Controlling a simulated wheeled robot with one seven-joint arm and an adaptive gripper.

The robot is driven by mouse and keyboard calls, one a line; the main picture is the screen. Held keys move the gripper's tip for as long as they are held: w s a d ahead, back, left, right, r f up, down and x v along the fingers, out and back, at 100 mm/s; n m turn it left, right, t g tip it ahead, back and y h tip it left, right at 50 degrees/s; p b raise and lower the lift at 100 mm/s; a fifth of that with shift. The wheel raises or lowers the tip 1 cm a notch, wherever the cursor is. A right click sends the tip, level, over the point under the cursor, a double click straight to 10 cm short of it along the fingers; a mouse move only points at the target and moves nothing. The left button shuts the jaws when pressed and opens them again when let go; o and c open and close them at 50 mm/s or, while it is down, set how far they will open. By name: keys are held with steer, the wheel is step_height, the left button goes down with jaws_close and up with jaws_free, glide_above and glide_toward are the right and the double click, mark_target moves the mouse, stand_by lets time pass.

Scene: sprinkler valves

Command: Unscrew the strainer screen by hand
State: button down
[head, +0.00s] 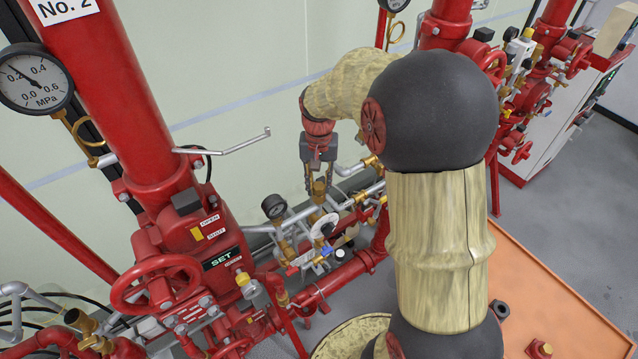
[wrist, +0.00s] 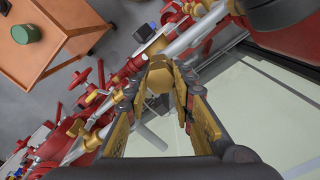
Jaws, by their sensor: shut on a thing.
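My gripper (head: 319,186) points down at the pipework in the middle of the head view. In the wrist view its two fingers (wrist: 160,84) close from both sides on a brass-coloured fitting, which appears to be the strainer screen (wrist: 158,77). The fitting sits in line with the silver and brass piping and still appears joined to it. In the head view the brass part (head: 319,197) shows small between the fingertips. The fingers hide its sides, and its thread cannot be seen.
A pressure gauge (head: 274,206) stands left of the gripper, close to thin silver pipes. A large red valve (head: 205,235) with a handwheel (head: 156,284) is farther left. An orange table (head: 570,300) stands at the right. Grey floor (head: 545,205) is clear beyond it.

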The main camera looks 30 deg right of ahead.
mark_target(319, 185)
steer(key=shift+r+p, duration=2.2)
steer(key=shift+r, duration=1.35)
